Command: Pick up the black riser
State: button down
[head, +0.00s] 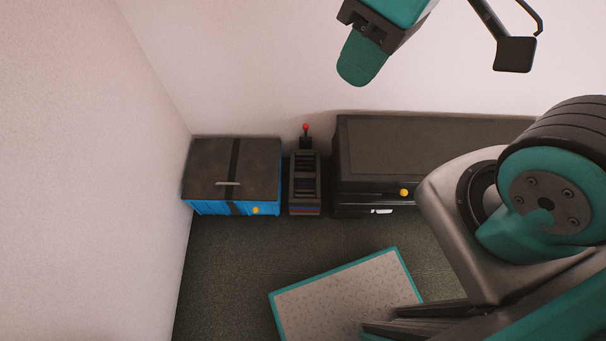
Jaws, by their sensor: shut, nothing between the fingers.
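I cannot clearly make out a black riser in the head view. The closest dark piece is a narrow slotted black unit (305,178) on the floor between two cabinets; I cannot tell whether it is the riser. My gripper (362,58) shows at the top edge, partly cut off, as a teal tip on a dark mount. It is shut and empty, high in the picture and apart from the slotted unit.
A blue chest (210,207) with a dark lid stands left, near the wall. A long dark cabinet (430,145) stands right, partly behind my arm. A red-knobbed lever (306,128) rises behind the slotted unit. A teal-edged grey mat (340,295) lies on open floor.

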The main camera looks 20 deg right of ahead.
aim_at(298, 176)
jog(key=u, duration=2.35)
jog(key=k, duration=0.9)
jog(key=z, duration=0.9)
jog(key=i, duration=1)
jog(key=z, duration=0.05)
